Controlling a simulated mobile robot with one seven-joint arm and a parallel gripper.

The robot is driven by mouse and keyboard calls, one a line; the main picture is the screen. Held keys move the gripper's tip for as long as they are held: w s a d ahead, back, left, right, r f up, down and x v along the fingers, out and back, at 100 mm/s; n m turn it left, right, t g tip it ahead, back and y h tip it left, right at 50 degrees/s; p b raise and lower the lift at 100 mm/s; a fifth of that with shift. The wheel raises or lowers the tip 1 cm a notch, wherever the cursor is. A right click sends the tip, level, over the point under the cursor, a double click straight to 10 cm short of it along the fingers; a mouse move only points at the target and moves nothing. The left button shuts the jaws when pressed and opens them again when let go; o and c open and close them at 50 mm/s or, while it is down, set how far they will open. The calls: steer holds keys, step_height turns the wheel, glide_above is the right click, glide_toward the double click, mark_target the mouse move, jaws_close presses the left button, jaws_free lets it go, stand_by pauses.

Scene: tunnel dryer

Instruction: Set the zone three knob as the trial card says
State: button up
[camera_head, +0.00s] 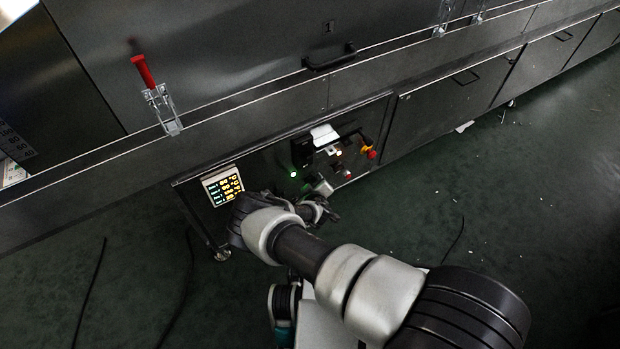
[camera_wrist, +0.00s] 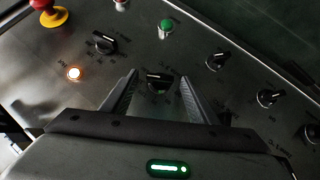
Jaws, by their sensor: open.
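In the wrist view, my gripper (camera_wrist: 158,84) is open, with one finger on each side of a black rotary knob (camera_wrist: 157,80). I cannot tell whether the fingers touch it. Other similar knobs sit on the panel: one at upper left (camera_wrist: 105,43), one to the right (camera_wrist: 217,61), and more toward the lower right (camera_wrist: 268,97). Their printed labels are too small to read, so I cannot tell which is zone three. In the head view, my arm covers much of the panel.
A red and yellow emergency stop (camera_wrist: 50,13), a green button (camera_wrist: 166,27) and a lit lamp (camera_wrist: 74,73) are near the knobs. A lit display (camera_head: 222,186) stands left of my arm. A red-handled clamp (camera_head: 143,72) is above. Dark cables lie on the floor.

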steer(key=shift+w+f, duration=0.15)
steer(key=c, duration=1)
steer(key=shift+c, duration=0.2)
steer(key=n+t+h, duration=0.2)
steer(key=t+h, duration=0.1)
steer(key=shift+a+f+n, duration=0.25)
steer(key=shift+n, duration=0.15)
steer(key=shift+a+t, duration=0.1)
steer(key=shift+t, duration=0.2)
